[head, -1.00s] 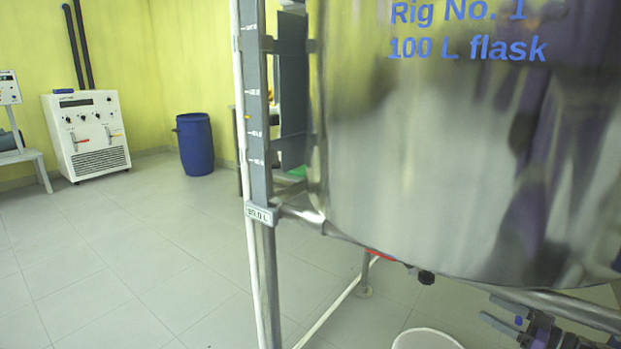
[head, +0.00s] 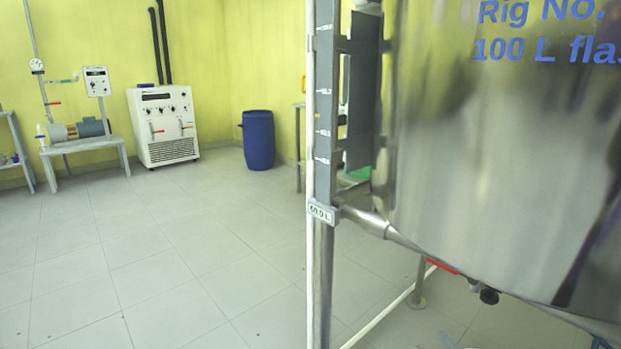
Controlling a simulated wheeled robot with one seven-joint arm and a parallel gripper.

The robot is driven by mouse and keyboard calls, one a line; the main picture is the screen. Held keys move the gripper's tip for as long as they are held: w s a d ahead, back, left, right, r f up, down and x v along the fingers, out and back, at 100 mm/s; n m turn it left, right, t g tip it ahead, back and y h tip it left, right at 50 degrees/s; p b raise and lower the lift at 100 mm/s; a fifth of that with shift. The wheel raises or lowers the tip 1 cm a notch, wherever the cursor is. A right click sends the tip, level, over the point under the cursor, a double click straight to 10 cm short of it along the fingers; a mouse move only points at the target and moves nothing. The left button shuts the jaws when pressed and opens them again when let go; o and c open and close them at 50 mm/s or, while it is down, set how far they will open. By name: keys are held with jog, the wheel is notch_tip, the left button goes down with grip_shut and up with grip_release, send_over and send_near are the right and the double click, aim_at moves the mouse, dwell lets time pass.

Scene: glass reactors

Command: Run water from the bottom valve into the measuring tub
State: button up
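The steel vessel (head: 500,170), lettered "Rig No." and "100 L flas", fills the right side of the head view. Under its rounded bottom a red handle (head: 442,266) and a black knob (head: 489,296) show; I cannot tell whether they belong to the bottom valve. A sliver of a pale rim (head: 450,346) shows at the bottom edge, perhaps the measuring tub; the rest is cut off. No water is seen running. My gripper is not in view.
A grey upright with level marks (head: 325,120) stands left of the vessel, with a pale pole beside it. A blue barrel (head: 258,140), a white cabinet unit (head: 165,128) and a bench with a pump (head: 84,150) stand by the yellow walls. The tiled floor (head: 170,260) at left is clear.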

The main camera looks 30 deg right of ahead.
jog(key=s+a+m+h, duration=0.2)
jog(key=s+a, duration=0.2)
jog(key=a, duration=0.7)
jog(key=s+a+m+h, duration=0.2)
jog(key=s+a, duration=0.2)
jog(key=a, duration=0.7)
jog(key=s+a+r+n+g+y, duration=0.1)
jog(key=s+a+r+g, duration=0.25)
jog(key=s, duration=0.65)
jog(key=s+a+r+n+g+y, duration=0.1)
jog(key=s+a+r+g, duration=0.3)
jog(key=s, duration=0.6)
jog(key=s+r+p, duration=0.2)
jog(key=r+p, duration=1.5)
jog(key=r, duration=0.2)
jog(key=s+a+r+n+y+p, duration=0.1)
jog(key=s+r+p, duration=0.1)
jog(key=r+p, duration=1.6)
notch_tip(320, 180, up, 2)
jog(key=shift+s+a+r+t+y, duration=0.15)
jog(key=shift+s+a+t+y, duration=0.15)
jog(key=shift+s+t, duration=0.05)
